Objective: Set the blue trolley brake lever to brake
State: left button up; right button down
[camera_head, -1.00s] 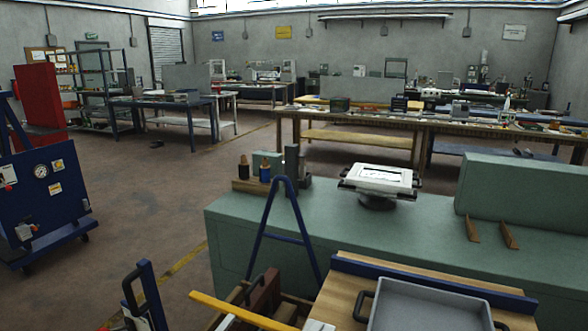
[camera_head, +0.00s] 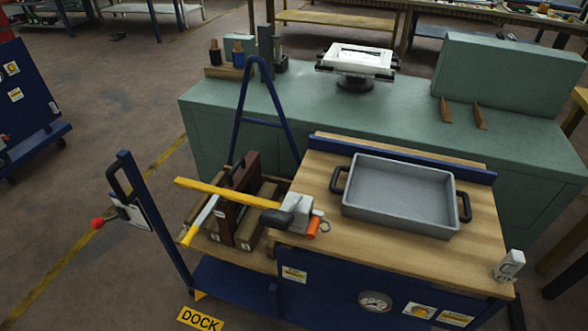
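A blue trolley (camera_head: 345,285) with a wooden top stands in the foreground, with gauges and yellow labels on its front panel. At its left end a blue post (camera_head: 157,222) carries a black handle and a pale plate (camera_head: 130,212). A short lever with a red knob (camera_head: 97,223) sticks out to the left from the plate. Its markings are too small to read, so I cannot tell its setting. Neither of my grippers is in view.
A grey tray (camera_head: 402,197) with black handles sits on the wooden top. Left of it, a wooden crate (camera_head: 248,228) holds tools. A yellow DOCK sign (camera_head: 200,319) lies low in front. A green bench (camera_head: 330,112) stands behind. The floor left of the post is clear.

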aim_at(97, 223)
jog(key=u, duration=1.35)
